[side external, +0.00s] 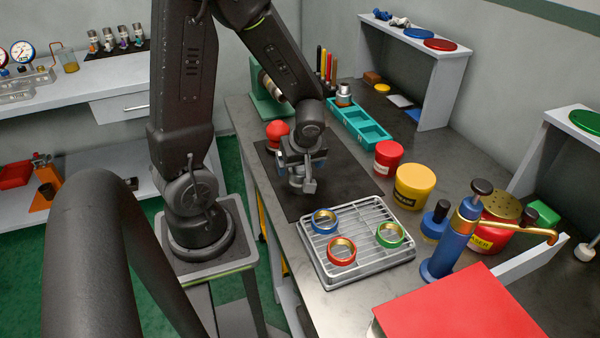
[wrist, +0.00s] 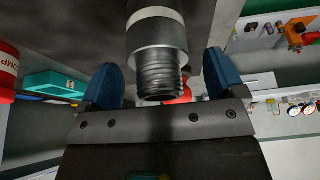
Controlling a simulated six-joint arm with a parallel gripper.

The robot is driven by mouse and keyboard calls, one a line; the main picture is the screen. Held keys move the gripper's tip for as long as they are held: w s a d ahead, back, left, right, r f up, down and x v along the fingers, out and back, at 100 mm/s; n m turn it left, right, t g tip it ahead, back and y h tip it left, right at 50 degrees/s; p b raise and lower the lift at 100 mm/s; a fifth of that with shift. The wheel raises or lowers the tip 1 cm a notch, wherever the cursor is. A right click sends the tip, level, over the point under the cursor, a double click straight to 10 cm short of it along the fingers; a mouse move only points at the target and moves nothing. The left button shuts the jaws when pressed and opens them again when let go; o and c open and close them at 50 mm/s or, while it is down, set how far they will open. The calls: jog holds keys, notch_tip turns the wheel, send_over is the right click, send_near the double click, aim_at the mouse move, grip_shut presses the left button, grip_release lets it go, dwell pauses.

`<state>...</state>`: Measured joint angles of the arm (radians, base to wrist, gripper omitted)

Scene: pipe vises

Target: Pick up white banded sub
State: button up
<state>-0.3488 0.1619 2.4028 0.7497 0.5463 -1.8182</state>
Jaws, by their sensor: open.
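The white banded sub (wrist: 157,48) is a grey metal cylinder with a white band and a threaded end, in the upper middle of the wrist view. Its threaded end points toward the palm of my gripper (wrist: 160,65). The blue fingers stand apart on either side of it, with a visible gap at each side. The sub's far end is cut off by the frame's top. In the side view my gripper (side external: 301,178) is low over the black mat (side external: 342,178); I cannot clearly make out the sub there.
A wire rack (side external: 372,262) with blue, red and green rings stands in front of the mat. A red tub (side external: 388,158), a yellow tub (side external: 414,187) and a blue pump bottle (side external: 450,240) stand right. A teal tray (side external: 360,127) and a green vise (side external: 268,105) are behind.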

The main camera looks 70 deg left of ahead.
jog(key=shift+a+f, duration=0.2)
jog(key=shift+f, duration=0.25)
jog(key=c, duration=1.2)
jog(key=shift+c, duration=0.3)
jog(key=shift+r, duration=0.15)
